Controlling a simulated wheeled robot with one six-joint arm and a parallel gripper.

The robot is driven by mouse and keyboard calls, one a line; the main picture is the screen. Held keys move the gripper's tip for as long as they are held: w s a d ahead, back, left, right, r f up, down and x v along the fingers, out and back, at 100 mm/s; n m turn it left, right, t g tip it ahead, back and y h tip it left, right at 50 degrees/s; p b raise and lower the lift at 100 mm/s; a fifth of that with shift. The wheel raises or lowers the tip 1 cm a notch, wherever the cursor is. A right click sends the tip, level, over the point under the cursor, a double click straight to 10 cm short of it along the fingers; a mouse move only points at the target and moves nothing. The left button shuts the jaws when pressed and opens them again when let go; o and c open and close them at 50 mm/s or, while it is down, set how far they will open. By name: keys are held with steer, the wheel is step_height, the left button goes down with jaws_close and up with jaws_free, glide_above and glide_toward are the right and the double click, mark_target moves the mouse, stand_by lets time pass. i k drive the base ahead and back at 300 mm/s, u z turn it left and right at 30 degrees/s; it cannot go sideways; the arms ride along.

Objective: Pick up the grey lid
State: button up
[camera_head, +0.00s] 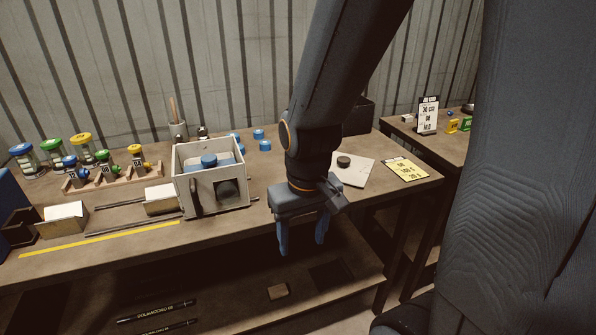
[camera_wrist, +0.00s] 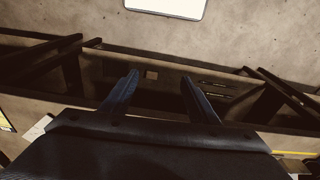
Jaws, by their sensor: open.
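The grey lid (camera_head: 355,174) is a flat pale plate with a dark round knob. It lies on the bench top at the right in the head view, partly behind my gripper. A pale corner at the left edge of the wrist view (camera_wrist: 36,130) looks like part of it. My gripper (camera_head: 302,240) is open and empty, pointing down at the bench's front edge, left of the lid and nearer the camera. Its two blue fingers also show in the wrist view (camera_wrist: 159,76), apart from the lid with nothing between them.
An open-topped grey box (camera_head: 213,202) with a blue part inside stands left of my gripper. A yellow card (camera_head: 405,169) lies right of the lid. Blue caps (camera_head: 265,146) lie behind. Jars and a wooden rack (camera_head: 112,180) stand at left. A lower shelf holds a small block (camera_head: 278,291).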

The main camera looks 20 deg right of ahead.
mark_target(354, 170)
steer(key=k, duration=0.6)
steer(key=u, duration=0.05)
steer(key=i, duration=1.6)
steer(key=z, duration=0.25)
